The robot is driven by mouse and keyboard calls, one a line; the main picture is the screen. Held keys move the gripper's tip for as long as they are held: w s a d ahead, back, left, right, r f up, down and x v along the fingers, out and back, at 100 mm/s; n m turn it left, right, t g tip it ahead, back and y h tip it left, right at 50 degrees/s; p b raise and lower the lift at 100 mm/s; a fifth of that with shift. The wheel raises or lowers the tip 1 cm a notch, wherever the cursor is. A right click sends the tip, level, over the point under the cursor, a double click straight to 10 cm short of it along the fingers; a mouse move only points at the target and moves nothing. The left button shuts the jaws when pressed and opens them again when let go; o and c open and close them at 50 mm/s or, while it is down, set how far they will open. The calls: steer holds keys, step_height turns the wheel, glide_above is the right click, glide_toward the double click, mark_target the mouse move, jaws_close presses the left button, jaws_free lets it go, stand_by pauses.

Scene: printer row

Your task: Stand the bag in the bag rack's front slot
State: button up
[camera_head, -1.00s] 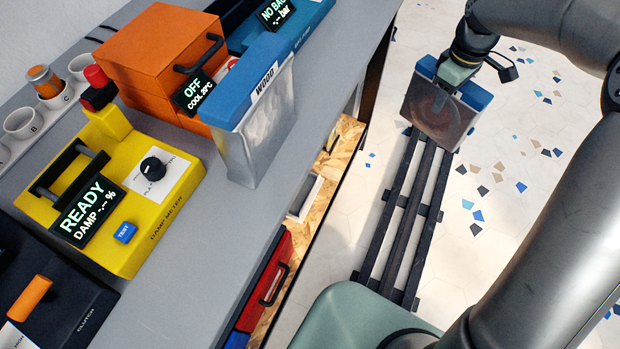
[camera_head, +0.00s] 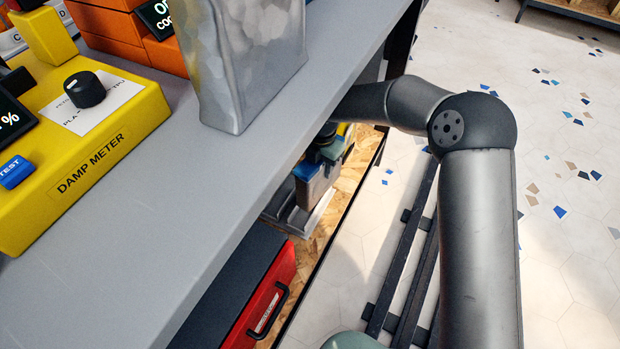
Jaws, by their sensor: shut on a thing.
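My gripper (camera_head: 328,152) is under the bench top, at the low shelf, shut on the bag's blue top. The bag (camera_head: 316,188) hangs below it, looks grey and roughly upright, and is partly hidden by the gripper. The bag rack (camera_head: 296,218) is a light grey stand on the wooden shelf. The bag's lower part is at the rack, within or just in front of its slots. I cannot tell which slot, or whether the bag touches the bottom. The bench edge hides part of the rack.
A silver bag (camera_head: 245,65) stands on the grey bench top (camera_head: 190,210) above. The yellow damp meter (camera_head: 95,150) and an orange box (camera_head: 110,35) are at left. A red drawer unit (camera_head: 268,292) is nearer on the shelf. Floor rails (camera_head: 405,265) run at right.

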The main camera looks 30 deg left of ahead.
steer(key=shift+s+a+f+n+b, duration=0.35)
steer(key=shift+s+a+f+n, duration=0.55)
steer(key=shift+a+f+n, duration=0.15)
steer(key=shift+f+b, duration=0.85)
steer(key=shift+r+p, duration=0.15)
steer(key=shift+p, duration=0.15)
steer(key=p, duration=0.3)
steer(key=shift+a+r, duration=0.1)
steer(key=shift+r, duration=0.2)
steer(key=shift+p, duration=0.65)
steer(key=shift+f+p, duration=0.1)
steer(key=shift+p, duration=0.2)
steer(key=shift+f, duration=0.2)
steer(key=shift+f+b, duration=1.6)
steer(key=shift+f, duration=1.1)
